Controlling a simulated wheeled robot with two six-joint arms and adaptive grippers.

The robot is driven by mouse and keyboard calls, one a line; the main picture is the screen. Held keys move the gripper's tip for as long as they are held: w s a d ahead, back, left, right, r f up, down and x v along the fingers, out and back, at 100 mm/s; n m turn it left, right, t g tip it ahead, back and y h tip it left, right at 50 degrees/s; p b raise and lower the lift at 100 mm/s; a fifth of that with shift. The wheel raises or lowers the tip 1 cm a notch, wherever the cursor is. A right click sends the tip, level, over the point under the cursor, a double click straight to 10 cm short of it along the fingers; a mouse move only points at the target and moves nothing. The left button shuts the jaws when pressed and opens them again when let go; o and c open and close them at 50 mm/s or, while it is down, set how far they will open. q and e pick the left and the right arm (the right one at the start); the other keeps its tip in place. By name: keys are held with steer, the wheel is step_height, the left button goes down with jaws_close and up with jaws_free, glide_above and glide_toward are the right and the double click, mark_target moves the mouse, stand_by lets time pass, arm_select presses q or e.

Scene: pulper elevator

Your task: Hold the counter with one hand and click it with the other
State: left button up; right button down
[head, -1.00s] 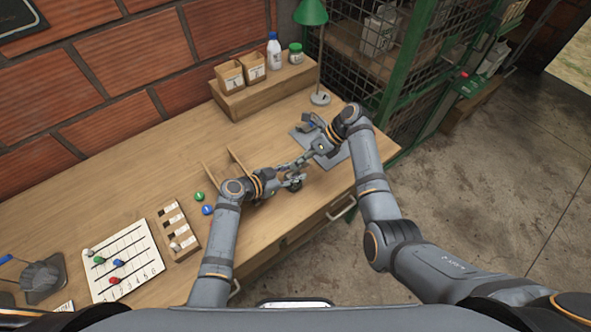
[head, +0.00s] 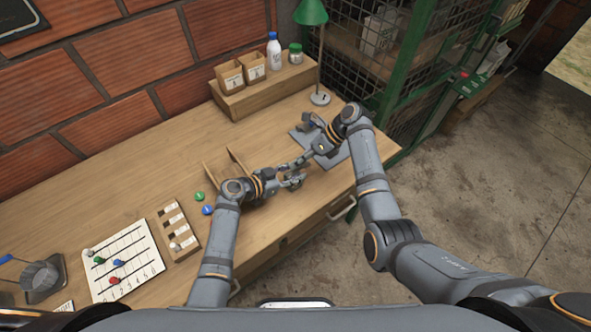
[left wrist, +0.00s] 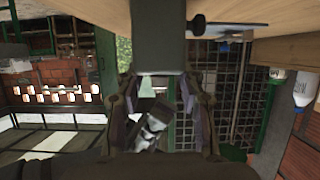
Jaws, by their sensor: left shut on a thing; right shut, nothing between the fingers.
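The counter (left wrist: 153,127) is a small shiny metallic thing between the fingers of my left gripper in the left wrist view; its face and button cannot be made out. In the head view my left gripper (head: 290,179) is shut on it, above the bench near its front edge, and the fingers mostly hide it. My right gripper (head: 293,165) is shut and empty. Its fingertips are right beside or just above the left fingertips; I cannot tell whether they touch the counter.
A grey plate (head: 329,158) lies under the right wrist, with a green lamp (head: 319,97) behind. Wooden dividers (head: 224,167) stand behind the left gripper. Green and blue discs (head: 207,210), a slotted wooden rack (head: 179,231) and a marked sheet (head: 125,262) lie to the left.

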mark_target(297, 171)
steer(key=shift+f, duration=0.1)
steer(key=shift+f, duration=0.3)
steer(key=shift+f, duration=0.6)
stand_by(0.8)
stand_by(0.4)
steer(key=shift+r, duration=0.95)
steer(key=shift+r, duration=0.1)
steer(key=shift+s+a+r, duration=0.1)
steer(key=shift+r, duration=2.35)
